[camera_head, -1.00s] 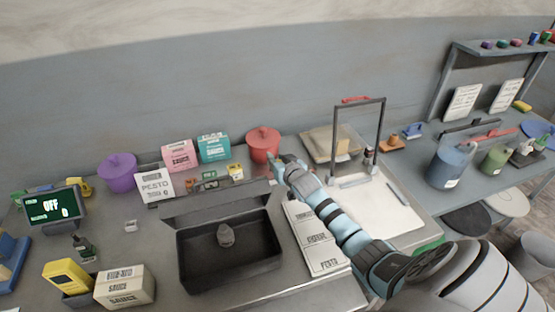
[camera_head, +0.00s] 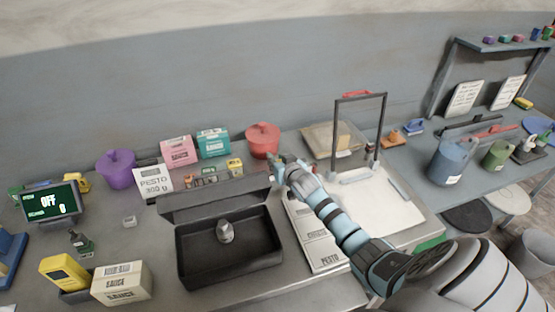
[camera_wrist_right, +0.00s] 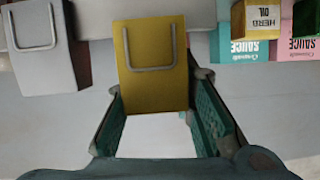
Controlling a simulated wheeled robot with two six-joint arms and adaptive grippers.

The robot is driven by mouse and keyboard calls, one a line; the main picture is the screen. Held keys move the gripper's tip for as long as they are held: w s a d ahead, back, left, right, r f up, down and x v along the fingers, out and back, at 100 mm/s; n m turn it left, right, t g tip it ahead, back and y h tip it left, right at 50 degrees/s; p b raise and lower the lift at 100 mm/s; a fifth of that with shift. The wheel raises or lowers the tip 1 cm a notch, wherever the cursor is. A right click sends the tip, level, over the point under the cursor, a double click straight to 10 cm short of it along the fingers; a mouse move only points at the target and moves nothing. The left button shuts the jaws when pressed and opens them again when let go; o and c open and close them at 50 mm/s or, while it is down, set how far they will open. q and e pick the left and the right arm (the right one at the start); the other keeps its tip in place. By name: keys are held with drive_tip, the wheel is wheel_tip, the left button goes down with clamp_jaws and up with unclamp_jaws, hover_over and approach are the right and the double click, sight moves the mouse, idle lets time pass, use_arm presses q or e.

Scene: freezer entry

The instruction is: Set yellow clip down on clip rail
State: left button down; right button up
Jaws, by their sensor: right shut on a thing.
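The yellow clip (camera_wrist_right: 152,65), a block with a pale wire loop on its face, sits between the green-padded fingers of my right gripper (camera_wrist_right: 160,115) in the wrist view. In the head view my right gripper (camera_head: 279,164) is over the back of the counter, near the red pot; the clip cannot be made out there. In the wrist view a pale strip, perhaps the clip rail (camera_wrist_right: 97,24), runs behind the clip. A white clip-like block (camera_wrist_right: 38,45) with a wire loop stands at the left. I cannot tell whether the yellow clip touches the strip. My left gripper is out of view.
A yellow herb oil box (camera_wrist_right: 262,18), a teal box (camera_head: 213,143) and a pink box (camera_head: 176,152) stand nearby. The red pot (camera_head: 263,141) is behind my gripper. An open black case (camera_head: 195,275) lies in front. A dark frame (camera_head: 337,130) stands to the right.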

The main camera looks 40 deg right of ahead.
drive_tip(key=shift+f+b, duration=0.55)
drive_tip(key=shift+f, duration=0.25)
drive_tip(key=o, duration=1)
drive_tip(key=v, duration=1.2)
